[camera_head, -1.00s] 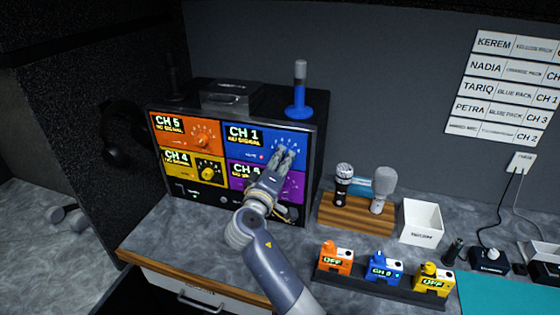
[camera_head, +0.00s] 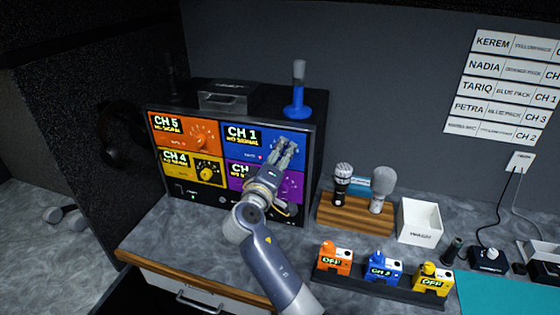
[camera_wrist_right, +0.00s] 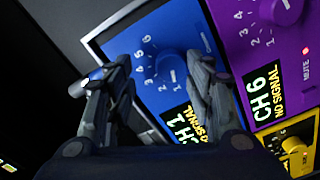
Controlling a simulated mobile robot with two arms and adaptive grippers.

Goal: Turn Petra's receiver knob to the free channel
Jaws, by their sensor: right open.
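The blue receiver panel (camera_head: 240,149) is at the upper right of the rack and reads CH 1, NO SIGNAL. My right gripper (camera_head: 286,147) is open in front of its right part and hides the knob in the head view. In the right wrist view, the blue knob (camera_wrist_right: 171,68) with its number ring lies between the spread fingers of my right gripper (camera_wrist_right: 158,72). I cannot tell whether they touch it. The wall list (camera_head: 500,110) has a Petra row reading BLUE PACK, CH 3. My left gripper is not in view.
Orange (camera_head: 178,138), yellow (camera_head: 181,171) and purple (camera_wrist_right: 262,60) receivers adjoin the blue one. A blue-based microphone (camera_head: 298,95) stands on the rack. Right of my arm are a wooden microphone stand (camera_head: 345,217), a white bin (camera_head: 420,220) and a dock with orange, blue and yellow packs.

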